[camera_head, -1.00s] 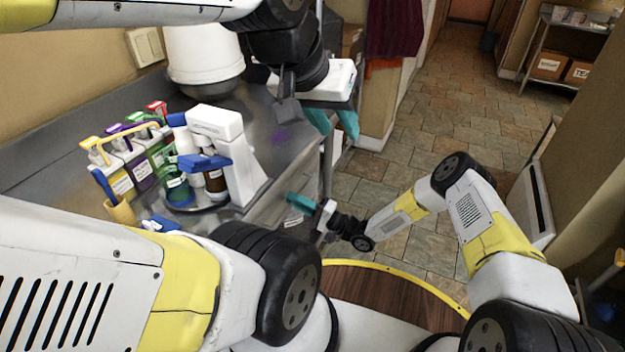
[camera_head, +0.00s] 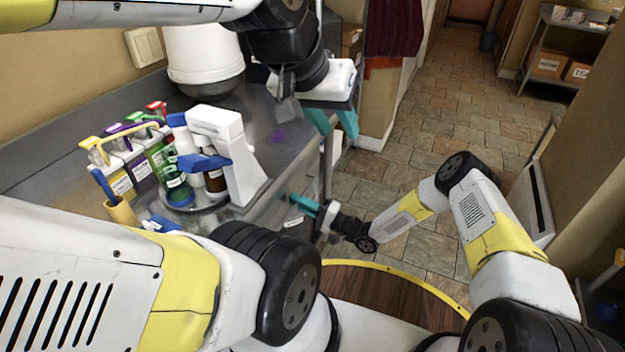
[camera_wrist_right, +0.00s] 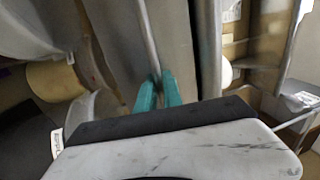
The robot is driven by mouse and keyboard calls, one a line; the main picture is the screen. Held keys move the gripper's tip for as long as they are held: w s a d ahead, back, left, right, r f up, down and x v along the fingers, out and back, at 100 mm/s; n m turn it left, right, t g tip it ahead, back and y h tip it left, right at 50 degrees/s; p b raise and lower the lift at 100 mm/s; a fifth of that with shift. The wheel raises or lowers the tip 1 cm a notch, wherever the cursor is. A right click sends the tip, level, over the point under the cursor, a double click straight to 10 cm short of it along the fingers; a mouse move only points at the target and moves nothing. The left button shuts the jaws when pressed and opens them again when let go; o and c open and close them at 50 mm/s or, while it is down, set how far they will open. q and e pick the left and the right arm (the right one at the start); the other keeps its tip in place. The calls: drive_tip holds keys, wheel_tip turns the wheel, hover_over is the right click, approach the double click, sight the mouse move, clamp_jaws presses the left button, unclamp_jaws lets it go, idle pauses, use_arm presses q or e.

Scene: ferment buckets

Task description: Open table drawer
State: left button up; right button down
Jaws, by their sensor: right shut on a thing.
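The steel table (camera_head: 268,141) runs along the left wall. Its drawer front (camera_head: 268,217), with a white label (camera_head: 293,222), faces the aisle and is partly hidden by my arm. My right gripper (camera_head: 303,203) is at the drawer front, its teal fingers shut. In the right wrist view, its fingers (camera_wrist_right: 158,92) close on a long metal handle bar (camera_wrist_right: 148,40) that runs away between them. How far the drawer stands out cannot be told. My left gripper (camera_head: 331,122) hangs past the table's far end, fingers apart and empty.
On the table stand a white device (camera_head: 234,150) with bottles, a rack of colored-handled containers (camera_head: 128,165) and a white bucket (camera_head: 203,55). The tiled aisle floor (camera_head: 430,110) is clear. A shelf with boxes (camera_head: 548,64) is at the far right.

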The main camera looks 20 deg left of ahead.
drive_tip(key=r+v, duration=0.3)
drive_tip(key=v, duration=1.3)
drive_tip(key=d+r+v, duration=0.1)
drive_tip(key=r+v, duration=0.2)
drive_tip(key=v, duration=1.3)
drive_tip(key=shift+s+d, duration=0.2)
drive_tip(key=shift+d, duration=0.2)
drive_tip(key=c, duration=1.8)
unclamp_jaws()
drive_tip(key=shift+o, duration=0.2)
drive_tip(key=v, duration=0.7)
drive_tip(key=shift+d, duration=0.35)
drive_tip(key=shift+s, duration=0.1)
